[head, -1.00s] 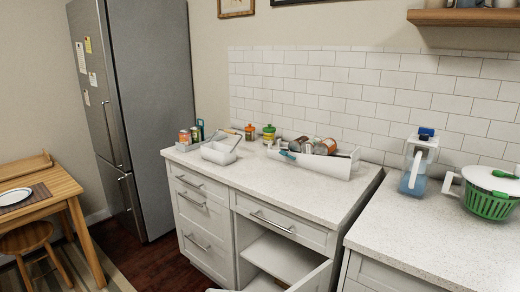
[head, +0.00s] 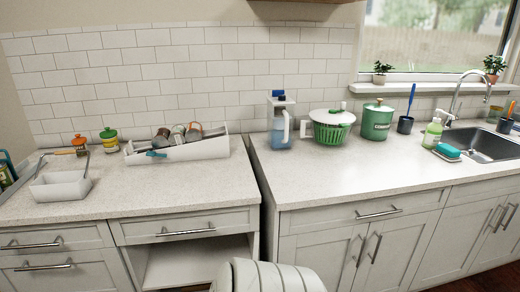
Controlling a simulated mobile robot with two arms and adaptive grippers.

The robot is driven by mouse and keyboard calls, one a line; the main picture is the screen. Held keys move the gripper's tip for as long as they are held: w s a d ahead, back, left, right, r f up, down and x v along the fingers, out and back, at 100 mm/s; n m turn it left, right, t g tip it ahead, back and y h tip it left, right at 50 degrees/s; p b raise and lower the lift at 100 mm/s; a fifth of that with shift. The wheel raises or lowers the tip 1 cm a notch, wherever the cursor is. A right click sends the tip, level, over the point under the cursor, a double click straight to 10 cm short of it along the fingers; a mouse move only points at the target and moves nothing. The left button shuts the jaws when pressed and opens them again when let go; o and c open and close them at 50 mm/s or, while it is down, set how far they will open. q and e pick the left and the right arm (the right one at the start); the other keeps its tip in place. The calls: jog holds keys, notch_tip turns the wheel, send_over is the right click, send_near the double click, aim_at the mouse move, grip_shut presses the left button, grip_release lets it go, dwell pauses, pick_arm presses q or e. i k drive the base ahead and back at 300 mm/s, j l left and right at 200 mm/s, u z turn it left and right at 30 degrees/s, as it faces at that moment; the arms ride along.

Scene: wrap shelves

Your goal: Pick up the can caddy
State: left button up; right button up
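A small white open box with a raised grey wire handle (head: 61,186) stands on the left counter, near its left side. It looks empty and may be the can caddy. A long white tray (head: 190,150) stands further back on the same counter, against the tiled wall. It holds several can-like or jar-like things and a dark tool with a teal end, so I cannot tell for sure which one is the caddy. Neither of my grippers shows in the head view.
A gap separates the counters. The right counter (head: 330,180) has a blue jug (head: 280,128), green colander (head: 330,128), green canister (head: 376,122) and sink (head: 485,146); its front is clear.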

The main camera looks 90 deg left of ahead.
aim_at(70, 185)
jog(key=k+z, duration=0.25)
jog(key=z, duration=0.25)
jog(key=k+z, duration=0.3)
jog(key=z, duration=0.15)
jog(key=k+l+z, duration=0.15)
jog(key=z, duration=0.35)
jog(key=k+z, duration=0.1)
jog(key=z, duration=0.35)
jog(key=k+z, duration=0.1)
jog(key=z, duration=0.4)
jog(key=k+l+z, duration=0.1)
jog(key=z, duration=0.35)
jog(key=k+l+z, duration=0.1)
jog(key=z, duration=0.4)
jog(key=k+z, duration=0.1)
jog(key=z, duration=0.35)
jog(key=l+z, duration=0.15)
jog(key=z, duration=0.35)
jog(key=k+l+z, duration=0.1)
jog(key=z, duration=0.35)
jog(key=l+z, duration=0.15)
jog(key=z, duration=0.35)
